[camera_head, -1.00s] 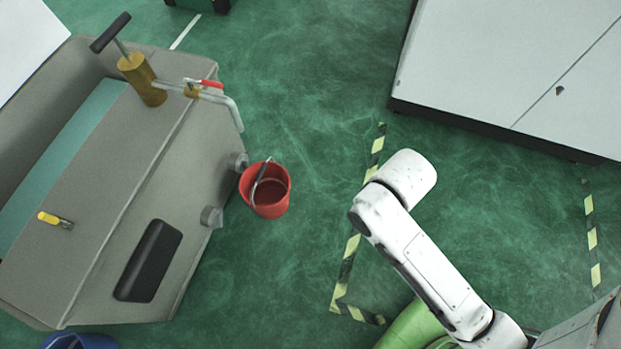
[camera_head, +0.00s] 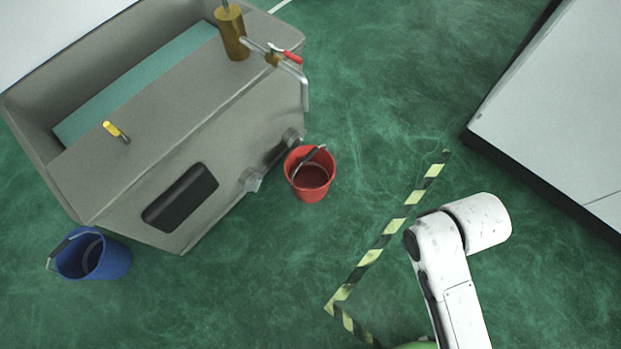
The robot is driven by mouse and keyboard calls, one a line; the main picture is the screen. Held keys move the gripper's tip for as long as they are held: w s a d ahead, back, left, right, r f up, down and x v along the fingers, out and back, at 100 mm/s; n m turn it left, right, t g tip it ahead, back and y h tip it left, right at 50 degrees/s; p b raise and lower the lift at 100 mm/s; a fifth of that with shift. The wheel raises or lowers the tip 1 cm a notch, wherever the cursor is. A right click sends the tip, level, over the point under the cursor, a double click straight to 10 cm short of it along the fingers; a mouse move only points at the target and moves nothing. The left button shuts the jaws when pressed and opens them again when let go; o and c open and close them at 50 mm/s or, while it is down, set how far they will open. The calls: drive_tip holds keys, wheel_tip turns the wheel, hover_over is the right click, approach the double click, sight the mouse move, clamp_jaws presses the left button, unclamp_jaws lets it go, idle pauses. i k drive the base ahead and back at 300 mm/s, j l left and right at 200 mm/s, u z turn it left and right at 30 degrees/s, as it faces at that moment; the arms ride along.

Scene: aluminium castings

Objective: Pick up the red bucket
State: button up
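The red bucket (camera_head: 311,190) stands upright on the green floor, close to the right side of a grey tank. Its dark handle rests across its open top, and the inside that shows looks empty. My white arm shows at the lower right, apart from the bucket, with floor and a striped line between them. My gripper cannot be made out in this view.
The grey tank (camera_head: 225,115) with a tap and brass pump (camera_head: 232,35) stands left of the bucket. A blue bucket (camera_head: 98,262) is at the lower left. A white cabinet (camera_head: 560,110) is at the upper right. Yellow-black floor tape (camera_head: 372,256) crosses open floor.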

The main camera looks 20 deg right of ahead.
sight(309, 169)
drive_tip(key=i+j+u, duration=0.1)
drive_tip(key=i+j, duration=0.65)
drive_tip(key=i, duration=0.25)
drive_tip(key=i+j+u, duration=0.15)
drive_tip(key=i+j, duration=0.2)
drive_tip(key=i, duration=0.2)
